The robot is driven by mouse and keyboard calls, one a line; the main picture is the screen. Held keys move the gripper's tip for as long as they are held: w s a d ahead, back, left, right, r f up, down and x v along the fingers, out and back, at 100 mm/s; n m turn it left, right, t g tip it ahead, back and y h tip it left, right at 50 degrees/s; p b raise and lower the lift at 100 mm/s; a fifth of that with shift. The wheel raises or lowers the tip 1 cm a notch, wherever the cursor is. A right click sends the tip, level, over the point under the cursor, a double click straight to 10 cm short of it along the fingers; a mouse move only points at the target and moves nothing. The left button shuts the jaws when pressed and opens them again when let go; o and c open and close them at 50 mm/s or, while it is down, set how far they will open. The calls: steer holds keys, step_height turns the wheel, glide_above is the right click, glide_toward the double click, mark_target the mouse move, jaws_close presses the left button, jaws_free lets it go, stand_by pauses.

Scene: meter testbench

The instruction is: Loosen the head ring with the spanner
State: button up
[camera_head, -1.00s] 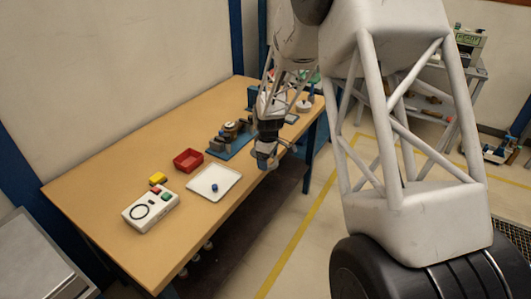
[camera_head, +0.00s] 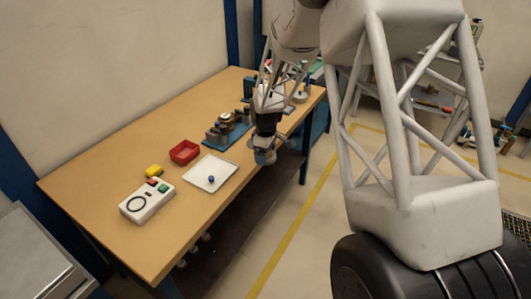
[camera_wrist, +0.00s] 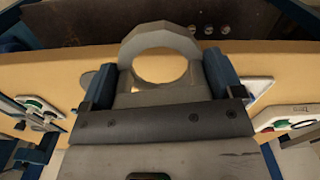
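My gripper (camera_head: 264,152) hangs just beyond the front edge of the bench, right of the white tray. In the wrist view its two blue fingers (camera_wrist: 161,82) stand on either side of a flat grey piece with a large round opening, which looks like the spanner (camera_wrist: 160,38). The fingers appear closed on its sides.
On the wooden bench (camera_head: 110,165) are a white tray (camera_head: 222,180) with a small blue part, a red bin (camera_head: 185,151), a yellow block (camera_head: 153,170) and a white control box (camera_head: 147,203). More equipment stands at the far end. The near left bench top is clear.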

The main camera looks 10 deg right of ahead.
steer(key=c, duration=0.5)
steer(key=w+a+r+n, duration=0.2)
steer(key=w+a+n, duration=0.1)
steer(key=w, duration=0.6)
steer(key=w+a+r+n, duration=0.3)
steer(key=w+n, duration=0.3)
steer(key=w, duration=0.3)
steer(key=w+a+r+n, duration=0.3)
steer(key=w+a+n, duration=0.1)
steer(key=w, duration=0.5)
steer(key=shift+w+a, duration=0.3)
steer(key=shift+a, duration=0.2)
